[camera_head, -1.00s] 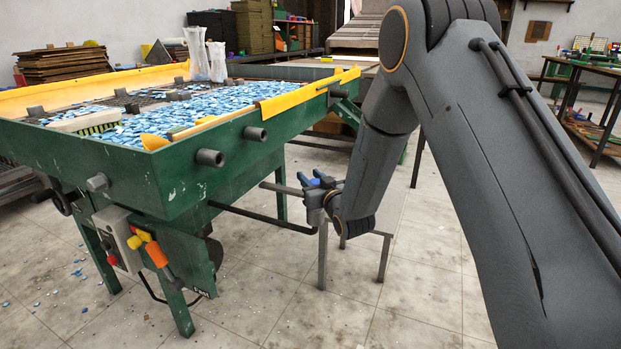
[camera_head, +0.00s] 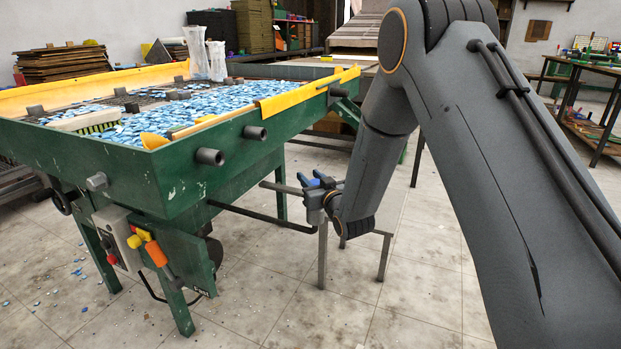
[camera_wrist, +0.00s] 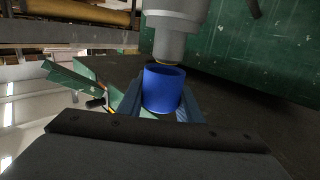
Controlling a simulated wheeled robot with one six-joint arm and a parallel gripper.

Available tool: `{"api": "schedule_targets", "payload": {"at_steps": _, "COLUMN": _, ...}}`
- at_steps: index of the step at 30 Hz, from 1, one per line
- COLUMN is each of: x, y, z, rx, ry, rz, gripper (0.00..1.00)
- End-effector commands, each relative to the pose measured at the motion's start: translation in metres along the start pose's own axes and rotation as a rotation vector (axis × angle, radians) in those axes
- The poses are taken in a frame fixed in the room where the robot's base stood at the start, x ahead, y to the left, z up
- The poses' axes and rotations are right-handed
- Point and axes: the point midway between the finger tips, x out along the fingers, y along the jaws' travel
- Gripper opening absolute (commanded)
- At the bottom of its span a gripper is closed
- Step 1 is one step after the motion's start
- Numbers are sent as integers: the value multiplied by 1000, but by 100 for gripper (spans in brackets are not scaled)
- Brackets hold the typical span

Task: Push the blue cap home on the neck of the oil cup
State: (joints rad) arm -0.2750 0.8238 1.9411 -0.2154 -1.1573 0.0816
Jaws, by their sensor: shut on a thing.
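The blue cap (camera_wrist: 163,92) is held between the two fingers of my gripper (camera_wrist: 161,100) in the wrist view, its open round rim facing up in the picture. The oil cup (camera_wrist: 177,22), a grey stepped cylinder, is just above it. Its narrower neck (camera_wrist: 168,46), with a thin yellowish edge, meets the far side of the cap's rim in the picture. I cannot tell whether they touch or how deep the neck sits. In the head view my gripper (camera_head: 315,186) is beside the green machine, with small blue parts at its end; the neck cannot be made out there.
The green machine (camera_head: 185,190) stands left of my gripper, topped with blue mosaic pieces (camera_head: 215,104). Pipe stubs stick out of its side and a dark bar (camera_head: 265,219) runs low along it. A small stool (camera_head: 388,215) stands behind my wrist. Floor in front is mostly clear.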

Motion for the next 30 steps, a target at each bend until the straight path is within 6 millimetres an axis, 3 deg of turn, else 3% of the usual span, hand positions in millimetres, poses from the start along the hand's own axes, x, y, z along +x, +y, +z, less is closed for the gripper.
{"api": "schedule_targets", "payload": {"at_steps": 30, "x": 1, "y": 0, "z": 24, "rx": 0, "ry": -1, "rz": 0, "gripper": 7}}
